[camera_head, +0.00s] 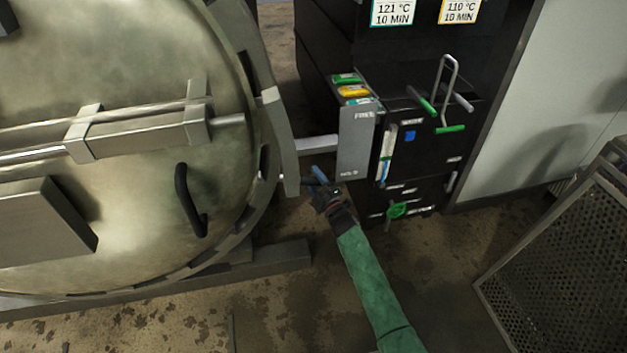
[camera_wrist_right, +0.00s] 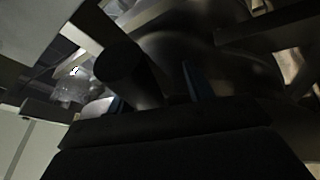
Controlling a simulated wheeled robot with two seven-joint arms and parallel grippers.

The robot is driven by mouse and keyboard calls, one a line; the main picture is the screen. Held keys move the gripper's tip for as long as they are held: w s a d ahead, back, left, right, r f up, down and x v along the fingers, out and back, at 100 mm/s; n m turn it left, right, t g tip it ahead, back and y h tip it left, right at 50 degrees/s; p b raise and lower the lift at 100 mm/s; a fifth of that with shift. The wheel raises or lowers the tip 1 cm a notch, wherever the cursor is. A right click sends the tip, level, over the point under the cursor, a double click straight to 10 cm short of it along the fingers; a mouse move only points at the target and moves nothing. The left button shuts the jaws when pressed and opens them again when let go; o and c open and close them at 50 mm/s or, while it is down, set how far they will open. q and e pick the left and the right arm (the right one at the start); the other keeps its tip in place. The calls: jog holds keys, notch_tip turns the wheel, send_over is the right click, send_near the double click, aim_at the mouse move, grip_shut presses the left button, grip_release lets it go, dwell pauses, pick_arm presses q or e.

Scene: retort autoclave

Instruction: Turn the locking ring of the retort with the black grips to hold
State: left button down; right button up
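The round metal retort door (camera_head: 110,130) fills the left of the head view, with the grey locking ring (camera_head: 283,135) curving around its right edge. My right gripper (camera_head: 321,176) is just right of the ring's lower right part, with blue fingertips. In the right wrist view a dark cylindrical grip (camera_wrist_right: 125,75) shows between the two blue fingers of my right gripper (camera_wrist_right: 153,92). The fingers stand apart, with a gap beside the right one. Whether they touch the grip is too dark to tell. My left gripper is out of view.
A curved black handle (camera_head: 188,200) sits on the door. A grey bracket box (camera_head: 356,140) and black cabinet (camera_head: 420,90) with green-tipped levers stand just behind and right of my gripper. A perforated metal crate (camera_head: 560,260) is at the lower right. Floor between is clear.

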jog(key=shift+f, duration=0.1)
jog(key=shift+s+d+f, duration=0.15)
jog(key=shift+s+d, duration=0.1)
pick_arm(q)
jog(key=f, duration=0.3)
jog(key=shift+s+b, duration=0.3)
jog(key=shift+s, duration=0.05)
pick_arm(e)
jog(key=v, duration=0.7)
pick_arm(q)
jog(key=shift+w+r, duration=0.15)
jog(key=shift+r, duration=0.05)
